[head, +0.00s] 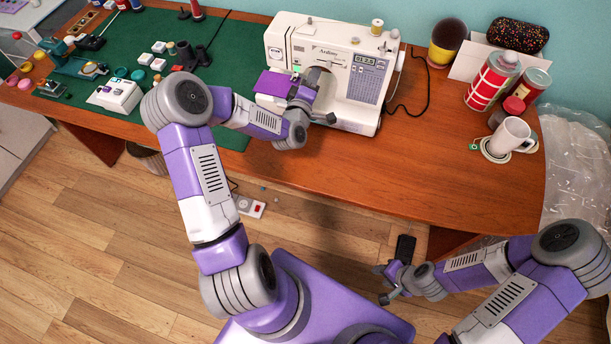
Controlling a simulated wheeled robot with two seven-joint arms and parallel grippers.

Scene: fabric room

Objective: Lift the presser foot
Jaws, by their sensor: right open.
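The white sewing machine (295,45) stands on the wooden table near the back wall, with a lit display on its front right. My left gripper (312,92) is at the machine's needle area, in front of the machine's open throat. The gripper and wrist hide the presser foot and its lever, and I cannot tell whether the fingers touch anything or how far apart they are. A flat purple piece (272,82) lies at the left end of the machine, beside the gripper. My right gripper (381,284) is open and empty, low in front of the table, over the floor.
A green mat (225,65) with sewing tools covers the table's left part. A white mug (509,137), red tins (490,82), a dark-and-yellow pot (446,42) and a patterned case (517,34) stand at the right. The table's front middle is clear.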

